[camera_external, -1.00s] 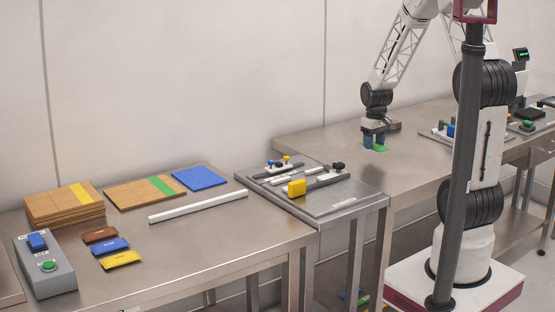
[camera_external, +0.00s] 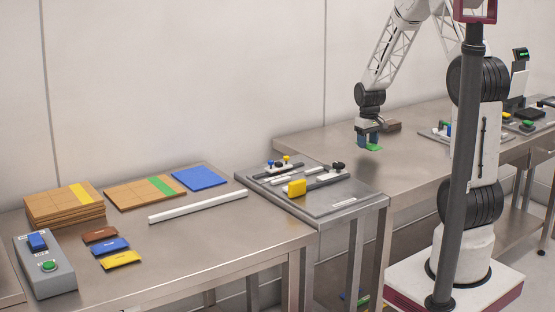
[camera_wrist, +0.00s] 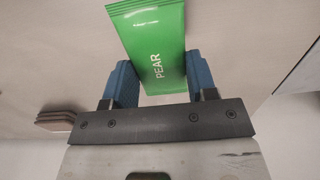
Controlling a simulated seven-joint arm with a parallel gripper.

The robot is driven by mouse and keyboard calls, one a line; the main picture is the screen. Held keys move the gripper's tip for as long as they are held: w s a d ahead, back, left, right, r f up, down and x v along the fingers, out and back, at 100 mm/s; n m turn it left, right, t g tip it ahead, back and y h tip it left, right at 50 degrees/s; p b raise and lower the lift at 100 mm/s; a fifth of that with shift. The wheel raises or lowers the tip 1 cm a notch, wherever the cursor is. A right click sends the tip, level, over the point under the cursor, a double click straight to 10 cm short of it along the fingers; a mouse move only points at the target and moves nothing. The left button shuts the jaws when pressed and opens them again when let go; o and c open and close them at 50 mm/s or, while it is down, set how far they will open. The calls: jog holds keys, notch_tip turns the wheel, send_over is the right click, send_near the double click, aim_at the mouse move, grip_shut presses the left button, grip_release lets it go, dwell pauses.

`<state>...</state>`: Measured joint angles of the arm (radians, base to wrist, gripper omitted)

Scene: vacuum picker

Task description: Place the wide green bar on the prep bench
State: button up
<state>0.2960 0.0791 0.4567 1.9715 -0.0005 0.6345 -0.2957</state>
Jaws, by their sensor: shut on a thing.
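The green bar is a flat green wrapper printed PEAR, seen in the wrist view (camera_wrist: 155,45) and as a small green patch in the external view (camera_external: 374,147). My gripper (camera_external: 368,141) is shut on it. In the wrist view its two blue fingers (camera_wrist: 160,84) stand on either side of the bar's near end, and the bar points away from them. The bar is held over the left part of the right-hand steel bench (camera_external: 415,160); its exact height is hard to tell. No bench in view is legibly marked as the prep bench.
A brown stack (camera_external: 393,126) lies just behind my gripper. A grey tray table (camera_external: 345,200) with knobs and a yellow block stands left. The left bench (camera_external: 215,240) holds boards, a white strip (camera_external: 198,206), several small bars and a button box (camera_external: 45,265). Its front right is clear.

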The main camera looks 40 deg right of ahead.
aim_at(368, 143)
jog(key=shift+f, duration=1.25)
jog(key=shift+f, duration=0.1)
jog(key=o, duration=0.9)
notch_tip(368, 143, up, 12)
jog(key=shift+r, duration=0.1)
jog(key=shift+r, duration=0.1)
